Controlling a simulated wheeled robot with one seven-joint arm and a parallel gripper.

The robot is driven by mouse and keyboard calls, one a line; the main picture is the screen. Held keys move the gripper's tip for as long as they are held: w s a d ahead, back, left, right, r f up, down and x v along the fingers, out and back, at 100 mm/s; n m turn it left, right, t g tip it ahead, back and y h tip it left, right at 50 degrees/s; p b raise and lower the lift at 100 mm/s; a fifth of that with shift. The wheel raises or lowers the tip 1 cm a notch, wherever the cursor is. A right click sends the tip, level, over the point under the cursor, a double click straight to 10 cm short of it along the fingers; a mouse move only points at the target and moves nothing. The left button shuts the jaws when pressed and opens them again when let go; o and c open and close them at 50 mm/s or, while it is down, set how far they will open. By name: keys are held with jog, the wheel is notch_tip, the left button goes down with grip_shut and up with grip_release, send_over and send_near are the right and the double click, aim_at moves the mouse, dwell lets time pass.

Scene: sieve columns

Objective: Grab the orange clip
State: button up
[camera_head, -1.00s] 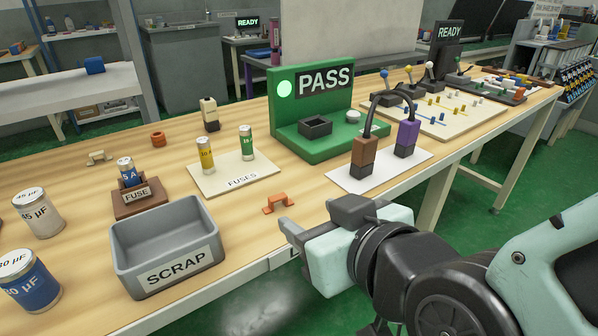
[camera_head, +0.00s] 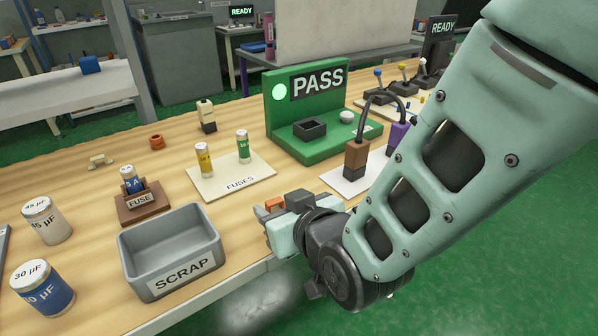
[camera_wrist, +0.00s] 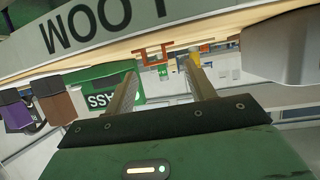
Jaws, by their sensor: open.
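My gripper (camera_head: 275,222) is low at the bench's front edge and hides most of the clip. In the wrist view the clip (camera_wrist: 154,52) shows whole, a small orange bracket just beyond the fingertips. My open, empty gripper (camera_wrist: 160,73) has its two fingers on either side of the clip's line, apart from it.
The grey SCRAP bin (camera_head: 150,275) stands left of my gripper. The FUSES card (camera_head: 228,184) lies behind it. A brown connector block (camera_head: 356,157) stands to the right on a white card. A beige clip (camera_head: 101,161) and an orange ring (camera_head: 157,142) lie farther left.

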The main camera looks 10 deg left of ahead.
aim_at(274, 201)
jog(key=x, duration=0.4)
jog(key=shift+w+d+f, duration=0.1)
jog(key=shift+w+f, duration=0.1)
jog(key=shift+w, duration=0.05)
jog(key=shift+c, duration=0.3)
jog(key=c, duration=1)
